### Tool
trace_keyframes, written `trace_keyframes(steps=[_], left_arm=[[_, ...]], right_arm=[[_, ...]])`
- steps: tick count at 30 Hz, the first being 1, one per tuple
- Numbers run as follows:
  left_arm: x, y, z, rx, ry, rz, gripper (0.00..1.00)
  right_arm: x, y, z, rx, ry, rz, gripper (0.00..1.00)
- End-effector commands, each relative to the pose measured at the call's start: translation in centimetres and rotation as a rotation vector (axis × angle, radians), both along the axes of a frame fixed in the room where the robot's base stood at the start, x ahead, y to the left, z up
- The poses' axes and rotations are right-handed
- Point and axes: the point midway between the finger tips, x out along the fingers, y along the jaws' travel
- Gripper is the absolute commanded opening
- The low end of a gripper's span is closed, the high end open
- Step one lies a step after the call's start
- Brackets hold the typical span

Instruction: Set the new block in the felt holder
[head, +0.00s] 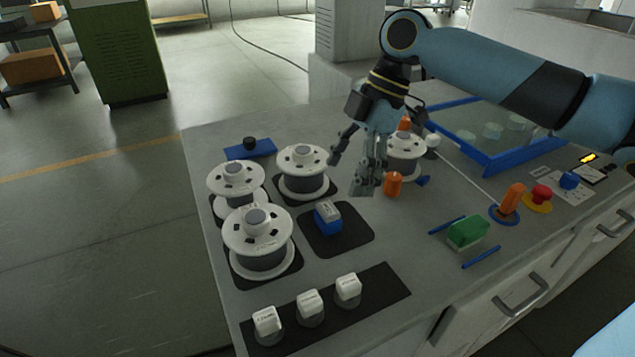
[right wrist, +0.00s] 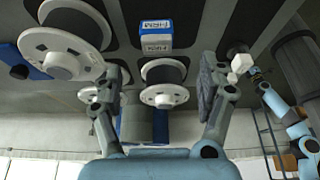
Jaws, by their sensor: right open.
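A blue block with a pale, labelled top (head: 327,217) sits on a dark square mat (head: 352,243) amid the spools. A blue and white block with lettering (right wrist: 156,36) also shows in the right wrist view. I cannot tell for sure which piece is the new block or which is the felt holder. My right gripper (head: 349,176) is open and empty, above the table and up and right of the blue block, not touching it. In the right wrist view its fingers (right wrist: 162,90) stand wide apart, with a spool beyond them. My left gripper's fingers cannot be made out.
White spools (head: 237,177) stand left of and behind the mat; another (head: 405,143) is behind my right gripper. White labelled blocks (head: 308,300) stand on a dark front strip. A green block (head: 468,232) lies between blue rods. An orange cylinder (head: 393,185) is close by.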

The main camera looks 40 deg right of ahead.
Motion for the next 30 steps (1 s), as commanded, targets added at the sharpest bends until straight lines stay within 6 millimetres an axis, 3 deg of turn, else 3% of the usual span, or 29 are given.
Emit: trace_keyframes(steps=[3,8,12,18,27,30], left_arm=[[-1.9,0.0,0.0,0.001,0.027,0.001,0.40],[-3.4,0.1,-0.1,0.001,0.049,0.002,0.40],[-3.1,0.2,0.4,0.002,0.044,0.001,0.40],[-1.0,0.1,1.0,0.001,0.014,0.000,0.40],[-1.0,0.1,1.0,0.001,0.013,0.000,0.40],[-1.4,0.2,1.0,0.002,0.020,0.000,0.40]], right_arm=[[0.3,0.9,-1.9,0.005,0.000,-0.002,0.75],[0.5,1.4,-3.2,0.002,0.000,-0.001,0.75],[0.9,1.8,-4.7,0.005,0.002,-0.004,0.75],[1.6,2.6,-7.5,0.004,0.001,-0.003,0.75],[1.7,2.8,-8.2,-0.001,0.001,-0.001,0.75],[1.7,2.8,-8.2,-0.001,0.001,-0.001,0.63]])
